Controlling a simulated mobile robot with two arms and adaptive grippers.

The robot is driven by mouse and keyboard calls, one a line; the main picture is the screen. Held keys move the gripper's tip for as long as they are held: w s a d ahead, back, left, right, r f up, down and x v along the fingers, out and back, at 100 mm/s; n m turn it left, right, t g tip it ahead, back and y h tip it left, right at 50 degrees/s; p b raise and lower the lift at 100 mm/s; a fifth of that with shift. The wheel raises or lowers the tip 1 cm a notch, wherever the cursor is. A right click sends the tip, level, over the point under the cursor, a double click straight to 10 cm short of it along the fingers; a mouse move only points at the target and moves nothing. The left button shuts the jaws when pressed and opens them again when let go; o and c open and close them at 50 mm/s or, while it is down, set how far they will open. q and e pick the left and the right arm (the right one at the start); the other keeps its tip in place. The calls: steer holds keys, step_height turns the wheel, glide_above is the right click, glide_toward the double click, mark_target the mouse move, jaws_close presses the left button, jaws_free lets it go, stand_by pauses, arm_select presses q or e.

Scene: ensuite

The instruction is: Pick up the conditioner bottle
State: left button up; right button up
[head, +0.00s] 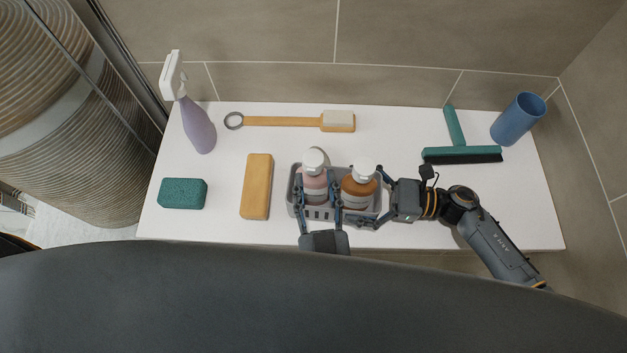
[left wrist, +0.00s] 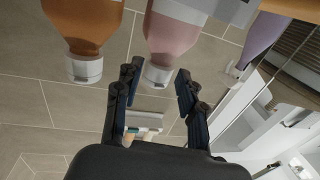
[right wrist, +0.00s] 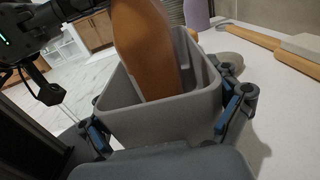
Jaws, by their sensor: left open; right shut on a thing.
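A grey caddy (head: 318,213) on the white counter holds a pink bottle (head: 314,184) and an amber bottle (head: 357,193), both white-capped and upright. I cannot read which one is the conditioner. My left gripper (head: 316,187) is open, its fingers on either side of the pink bottle, which also shows in the left wrist view (left wrist: 168,38). My right gripper (head: 364,197) is shut on the caddy's right end, fingers along its outer walls. The right wrist view shows the caddy (right wrist: 165,118) and the amber bottle (right wrist: 147,50) inside it. The caddy's underside is hidden.
A yellow sponge (head: 256,187), green sponge (head: 183,193) and purple spray bottle (head: 198,128) are to the left. A wooden brush (head: 283,121) lies behind. A squeegee (head: 461,153) and blue cup (head: 517,119) are at the back right. Tiled walls border the counter.

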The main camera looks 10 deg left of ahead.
arm_select(q)
steer(key=x, duration=0.8)
steer(key=shift+w, duration=0.15)
jaws_close()
